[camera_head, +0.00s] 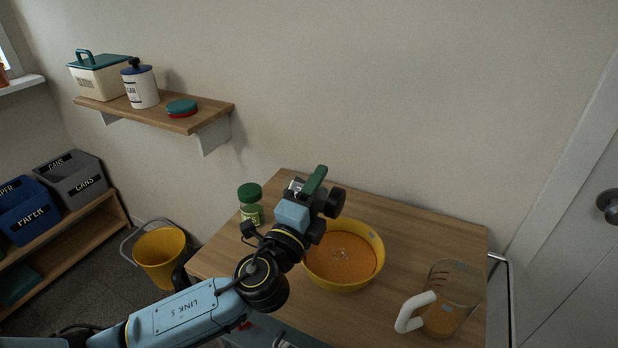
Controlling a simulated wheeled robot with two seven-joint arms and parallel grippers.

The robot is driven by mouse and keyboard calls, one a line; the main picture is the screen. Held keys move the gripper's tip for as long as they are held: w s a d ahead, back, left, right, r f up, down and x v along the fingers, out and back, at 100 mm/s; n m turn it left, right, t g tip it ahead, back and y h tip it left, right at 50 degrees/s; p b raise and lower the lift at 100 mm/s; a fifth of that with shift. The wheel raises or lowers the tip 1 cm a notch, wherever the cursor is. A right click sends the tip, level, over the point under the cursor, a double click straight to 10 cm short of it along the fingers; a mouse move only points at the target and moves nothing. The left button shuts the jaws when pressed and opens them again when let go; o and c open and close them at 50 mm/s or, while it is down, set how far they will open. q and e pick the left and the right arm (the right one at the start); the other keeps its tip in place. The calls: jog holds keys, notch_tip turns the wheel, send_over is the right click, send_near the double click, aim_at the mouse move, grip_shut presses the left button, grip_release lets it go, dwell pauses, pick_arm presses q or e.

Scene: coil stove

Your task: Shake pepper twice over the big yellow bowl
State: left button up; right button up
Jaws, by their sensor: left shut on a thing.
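The big yellow bowl (379,244) stands on the wooden table and holds orange contents with a patch of pale specks near the middle. My left gripper (313,190) is above and behind the bowl's left rim, shut on a dark green thing (316,179). That thing appears to be the pepper shaker, but the gripper hides most of it; it looks tilted, with a small pale metallic part at its left. My right gripper is out of view.
A green-lidded jar (250,194) stands on the table left of my gripper. A clear measuring jug (454,285) with a white handle and orange contents stands at right. A wall shelf (205,119) holds containers. A yellow bucket (160,252) is on the floor.

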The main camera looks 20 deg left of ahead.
aim_at(333, 198)
pick_arm(q)
jog(key=shift+d+m+h+p, duration=0.3)
jog(key=shift+d+m+p, duration=0.1)
jog(key=shift+m, duration=0.7)
jog(key=shift+d+f+m, duration=0.1)
jog(key=shift+d+m, duration=0.1)
jog(key=shift+m, duration=0.3)
jog(key=shift+d+f+m+h+p, duration=0.1)
jog(key=shift+d+m+h+p, duration=0.15)
jog(key=shift+m+p, duration=0.3)
jog(key=shift+d+f+m+h+p, duration=0.1)
jog(key=shift+d+m+h+p, duration=0.2)
jog(key=shift+m, duration=0.35)
jog(key=m+p, duration=0.1)
jog(key=m, duration=0.1)
jog(key=shift+d+f+m+g+h+p, duration=0.1)
jog(key=shift+d+m+g+h+p, duration=0.2)
jog(key=shift+d+g+h+p, duration=0.1)
jog(key=shift+d+f+m, duration=0.15)
jog(key=shift+d+m, duration=0.05)
jog(key=shift+m, duration=0.2)
jog(key=shift+d+m+p, duration=0.1)
jog(key=shift+m+p, duration=0.2)
jog(key=shift+p, duration=0.1)
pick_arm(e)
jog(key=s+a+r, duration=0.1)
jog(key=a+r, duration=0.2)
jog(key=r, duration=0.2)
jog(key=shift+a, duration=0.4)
